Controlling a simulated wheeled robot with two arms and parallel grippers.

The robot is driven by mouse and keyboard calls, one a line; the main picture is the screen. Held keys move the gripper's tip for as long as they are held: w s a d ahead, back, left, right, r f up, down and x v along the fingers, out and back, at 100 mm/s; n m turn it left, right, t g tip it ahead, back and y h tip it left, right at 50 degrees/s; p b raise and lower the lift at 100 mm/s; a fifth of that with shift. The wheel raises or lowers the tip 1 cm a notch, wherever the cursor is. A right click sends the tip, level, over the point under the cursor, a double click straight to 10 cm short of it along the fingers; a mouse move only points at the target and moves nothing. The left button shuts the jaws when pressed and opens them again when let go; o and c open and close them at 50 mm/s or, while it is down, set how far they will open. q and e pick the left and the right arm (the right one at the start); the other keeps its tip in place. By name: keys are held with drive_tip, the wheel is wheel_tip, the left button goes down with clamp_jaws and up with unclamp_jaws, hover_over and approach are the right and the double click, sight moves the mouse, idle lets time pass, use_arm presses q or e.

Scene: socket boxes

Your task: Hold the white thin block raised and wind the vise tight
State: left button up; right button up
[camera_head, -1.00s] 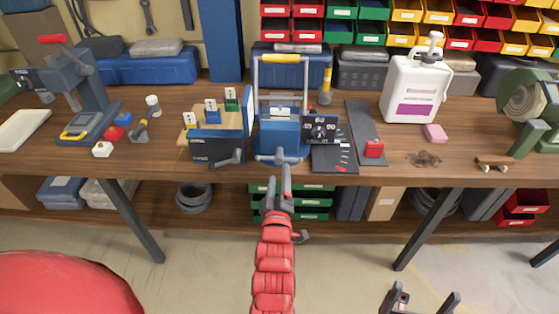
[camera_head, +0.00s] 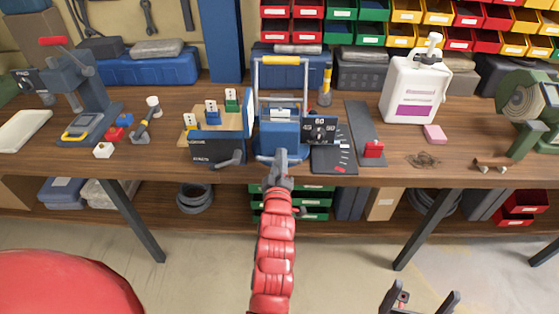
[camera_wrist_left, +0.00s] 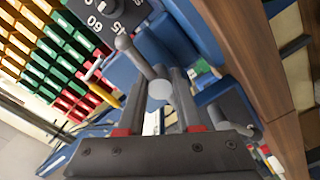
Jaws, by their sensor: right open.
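The blue vise (camera_head: 278,137) stands at the table's front edge, in front of a tall frame with a yellow top bar. A small pale piece (camera_head: 281,113) shows at the top of the vise; I cannot tell whether it is the white thin block. My left gripper (camera_head: 281,160) is at the vise's front. In the left wrist view, a grey bar handle with a rounded end (camera_wrist_left: 124,43) lies at the fingers (camera_wrist_left: 162,98); I cannot tell whether they grip it. My right gripper (camera_head: 424,298) is open and empty, low in front of the table.
A black dial (camera_head: 320,130) marked 60 stands just right of the vise. A dark box with a crank (camera_head: 212,148) is close on its left, with labelled blocks behind it. A white jug (camera_head: 413,88) stands further right. The floor in front is clear.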

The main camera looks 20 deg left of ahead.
use_arm(q)
clamp_jaws()
drive_tip(key=shift+f, duration=0.1)
drive_tip(key=shift+f+m+b, duration=0.1)
drive_tip(key=shift+m+b, duration=1)
drive_tip(key=shift+m, duration=0.2)
drive_tip(key=m+b, duration=0.1)
drive_tip(key=m, duration=0.1)
drive_tip(key=shift+m, duration=0.3)
drive_tip(key=m+b, duration=0.1)
drive_tip(key=m, duration=0.2)
drive_tip(key=shift+m+b, duration=0.3)
drive_tip(key=shift+b, duration=0.05)
drive_tip(key=m, duration=0.4)
drive_tip(key=shift+m, duration=0.3)
drive_tip(key=shift+a+m, duration=0.1)
drive_tip(key=shift+m, duration=2.8)
